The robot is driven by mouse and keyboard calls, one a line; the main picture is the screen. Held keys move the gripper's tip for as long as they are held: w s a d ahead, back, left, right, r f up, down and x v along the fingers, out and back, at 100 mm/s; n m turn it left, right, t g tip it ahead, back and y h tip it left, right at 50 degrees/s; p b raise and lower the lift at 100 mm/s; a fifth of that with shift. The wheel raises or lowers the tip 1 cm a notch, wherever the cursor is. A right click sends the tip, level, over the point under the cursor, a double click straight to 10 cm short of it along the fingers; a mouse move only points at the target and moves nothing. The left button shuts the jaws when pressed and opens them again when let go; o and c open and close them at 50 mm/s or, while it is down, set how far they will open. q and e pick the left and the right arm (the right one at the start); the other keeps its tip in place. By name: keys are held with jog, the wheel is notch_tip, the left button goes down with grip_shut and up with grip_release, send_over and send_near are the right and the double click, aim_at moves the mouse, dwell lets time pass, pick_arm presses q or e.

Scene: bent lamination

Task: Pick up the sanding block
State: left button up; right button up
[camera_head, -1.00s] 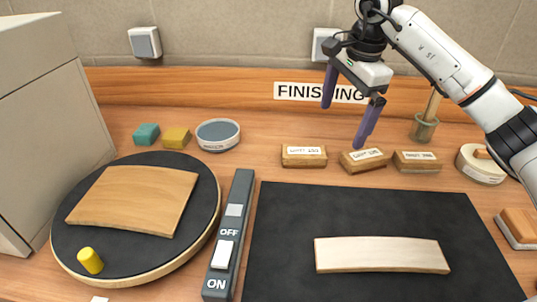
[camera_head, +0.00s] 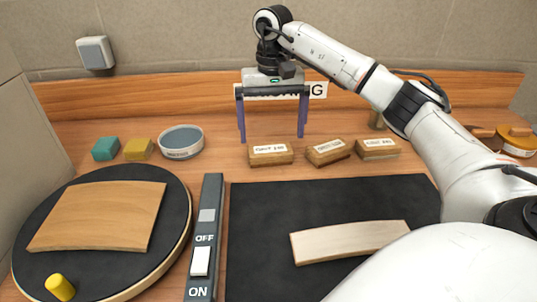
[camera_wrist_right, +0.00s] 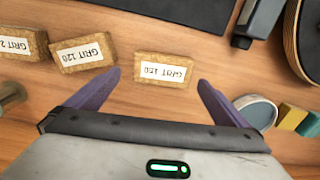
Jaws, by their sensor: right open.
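Three cork-brown sanding blocks with white grit labels stand in a row behind the black mat: the left block (camera_head: 270,154), the middle block (camera_head: 327,152) and the right block (camera_head: 377,148). My right gripper (camera_head: 271,138) is open and empty, above and near the left block. In the right wrist view the left block (camera_wrist_right: 163,71) lies between the spread purple fingers (camera_wrist_right: 159,80), apart from them. The block labelled GRIT 120 (camera_wrist_right: 83,53) is beside it, and a third block (camera_wrist_right: 20,44) is cut off at the edge. My left gripper is out of view.
A round tin (camera_head: 181,142), a yellow block (camera_head: 138,149) and a teal block (camera_head: 106,148) stand left of the sanding blocks. A curved wooden piece (camera_head: 345,240) lies on the black mat (camera_head: 260,212). A switch bar (camera_head: 207,225) and a round board (camera_head: 165,250) are at left.

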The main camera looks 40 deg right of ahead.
aim_at(270, 147)
jog(key=shift+w+a+f, duration=0.1)
jog(key=shift+w+f, duration=0.05)
jog(key=shift+f, duration=1.2)
jog(key=shift+w+f, duration=0.15)
jog(key=shift+f, duration=1.2)
jog(key=c, duration=0.9)
